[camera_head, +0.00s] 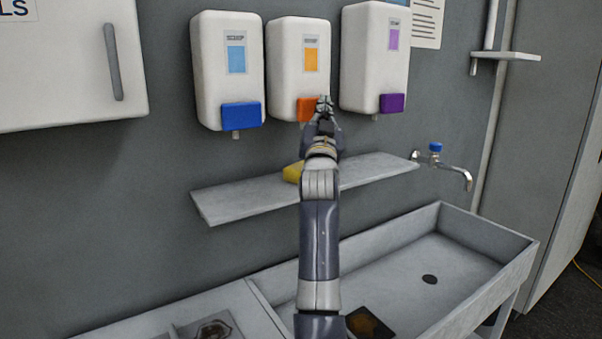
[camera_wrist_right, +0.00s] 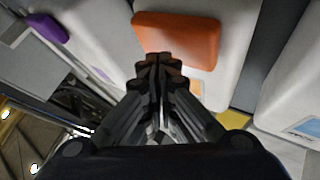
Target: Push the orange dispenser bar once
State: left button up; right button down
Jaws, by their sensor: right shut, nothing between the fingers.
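The orange dispenser bar (camera_head: 307,109) is at the bottom of the middle white dispenser (camera_head: 298,60) on the wall. My right gripper (camera_head: 325,101) is shut and empty, in front of the bar's right part in the head view, covering some of it. In the right wrist view the orange bar (camera_wrist_right: 178,38) lies just beyond my shut fingertips (camera_wrist_right: 160,62). I cannot tell whether the fingertips touch it. My left gripper is not in view.
A dispenser with a blue bar (camera_head: 242,115) hangs to the left and one with a purple bar (camera_head: 392,103) to the right, both close by. Below are a shelf (camera_head: 240,200) with a yellow object (camera_head: 293,172), a tap (camera_head: 455,168) and a sink (camera_head: 400,270).

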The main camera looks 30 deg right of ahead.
jog(key=shift+w, duration=0.15)
jog(key=shift+w, duration=0.25)
jog(key=shift+w+r+b, duration=0.1)
jog(key=shift+w+b, duration=0.3)
jog(key=shift+w, duration=0.05)
dwell(0.6)
jog(key=shift+s+f, duration=0.2)
jog(key=shift+s, duration=0.55)
jog(key=shift+p, duration=0.3)
jog(key=s+p, duration=0.1)
jog(key=s, duration=0.5)
jog(key=shift+d+p, duration=0.25)
jog(key=shift+p, duration=0.05)
